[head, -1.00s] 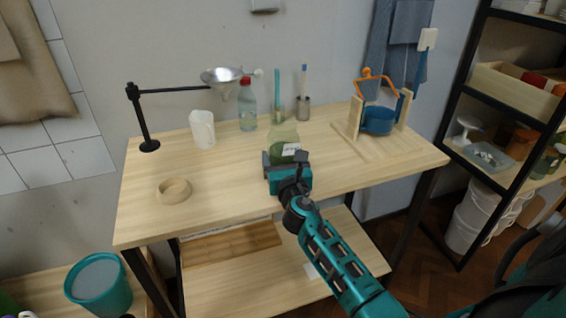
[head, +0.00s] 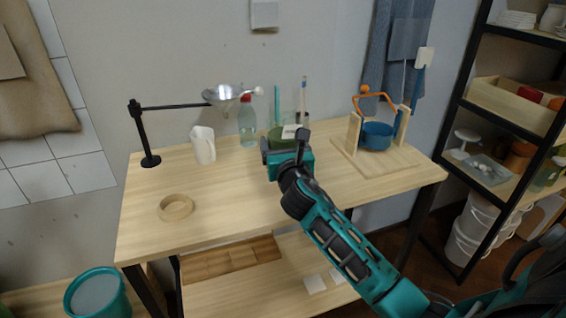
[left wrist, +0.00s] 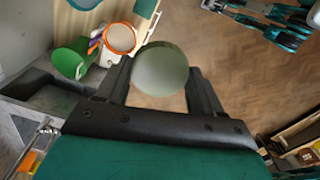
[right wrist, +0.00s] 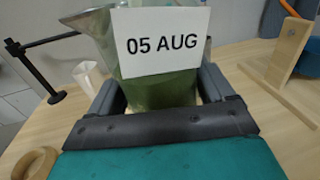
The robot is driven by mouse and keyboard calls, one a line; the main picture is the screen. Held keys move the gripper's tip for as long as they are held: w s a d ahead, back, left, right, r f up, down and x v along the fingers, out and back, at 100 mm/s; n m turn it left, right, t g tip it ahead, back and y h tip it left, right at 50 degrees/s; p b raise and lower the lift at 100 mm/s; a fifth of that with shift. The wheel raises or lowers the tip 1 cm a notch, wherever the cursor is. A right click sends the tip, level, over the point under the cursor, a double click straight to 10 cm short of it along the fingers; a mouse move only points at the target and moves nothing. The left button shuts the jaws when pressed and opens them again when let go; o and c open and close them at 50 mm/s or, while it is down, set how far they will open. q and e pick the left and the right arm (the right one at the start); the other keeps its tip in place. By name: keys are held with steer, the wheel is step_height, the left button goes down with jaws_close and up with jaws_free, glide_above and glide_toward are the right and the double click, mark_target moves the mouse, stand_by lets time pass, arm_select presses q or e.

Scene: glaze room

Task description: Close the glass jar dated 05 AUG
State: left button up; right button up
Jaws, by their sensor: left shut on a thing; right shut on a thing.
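The glass jar (head: 283,138) holds green contents and has a white label reading 05 AUG (right wrist: 161,42) in the right wrist view. My right gripper (head: 287,153) is shut on the jar, with dark fingers on both sides of it in the right wrist view (right wrist: 160,92). The jar is upright; I cannot tell whether its base touches the table. Its rim is cut off in the right wrist view. My left gripper (left wrist: 163,75) is shut on a round greenish-grey disc (left wrist: 160,70), which looks like a lid, above the floor. The left gripper is not in the head view.
A clear bottle with red cap (head: 247,127) stands left of the jar, near a funnel on a black stand (head: 149,160) and a white jug (head: 203,146). A wooden ring (head: 164,209) lies front left. A wooden stand (head: 400,160) with a blue pot is right. The front middle table is clear.

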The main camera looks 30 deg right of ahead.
mark_target(282, 103)
arm_select(q)
steer(key=shift+r, duration=0.1)
arm_select(e)
step_height(282, 103, up, 11)
steer(key=shift+r, duration=0.15)
stand_by(0.5)
